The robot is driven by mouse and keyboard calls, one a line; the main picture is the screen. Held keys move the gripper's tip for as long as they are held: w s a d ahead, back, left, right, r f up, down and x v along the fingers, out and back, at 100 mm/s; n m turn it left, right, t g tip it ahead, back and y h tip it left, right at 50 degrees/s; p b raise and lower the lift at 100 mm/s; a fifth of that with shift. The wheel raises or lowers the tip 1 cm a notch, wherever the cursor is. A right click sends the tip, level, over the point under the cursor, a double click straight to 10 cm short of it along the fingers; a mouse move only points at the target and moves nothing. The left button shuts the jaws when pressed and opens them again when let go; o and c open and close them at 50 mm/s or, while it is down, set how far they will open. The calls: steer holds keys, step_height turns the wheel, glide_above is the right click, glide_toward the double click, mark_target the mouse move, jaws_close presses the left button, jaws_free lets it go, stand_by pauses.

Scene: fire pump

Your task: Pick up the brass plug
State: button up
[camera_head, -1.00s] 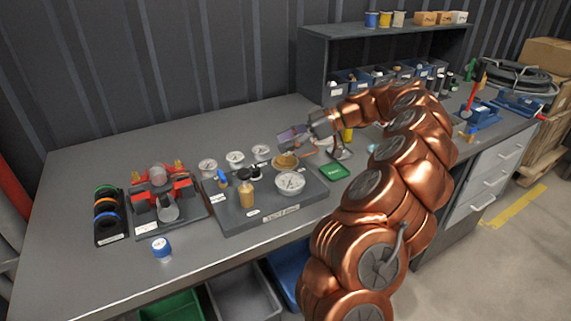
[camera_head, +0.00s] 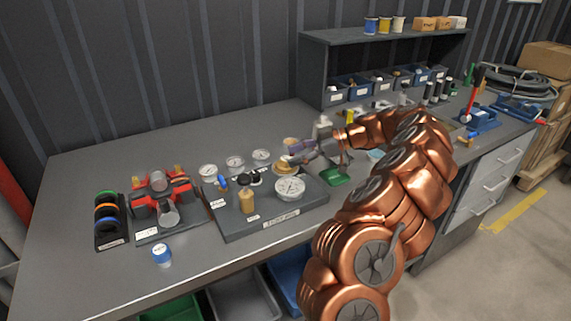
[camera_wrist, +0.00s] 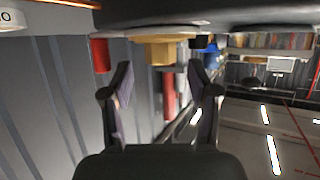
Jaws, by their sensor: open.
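The brass plug (camera_head: 284,168) is a round, golden piece on the dark board (camera_head: 232,225), near its back right, behind a white-faced gauge. In the wrist view a brass hexagonal piece (camera_wrist: 160,51), which looks like the plug, appears beyond and between my fingers. My gripper (camera_head: 293,146) is open, low over the back right of the board, just behind and above the plug. In the wrist view my gripper (camera_wrist: 160,78) has its two fingers wide apart with nothing between the tips. Whether a finger touches the plug cannot be told.
A large gauge (camera_head: 289,188) stands close in front of the plug. A red fixture (camera_head: 161,190) stands further left. The table's left front is mostly clear.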

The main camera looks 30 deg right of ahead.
mark_target(284, 159)
steer(key=shift+p+x, duration=0.55)
steer(key=shift+x, duration=1.5)
steer(key=shift+s, duration=0.1)
jaws_close()
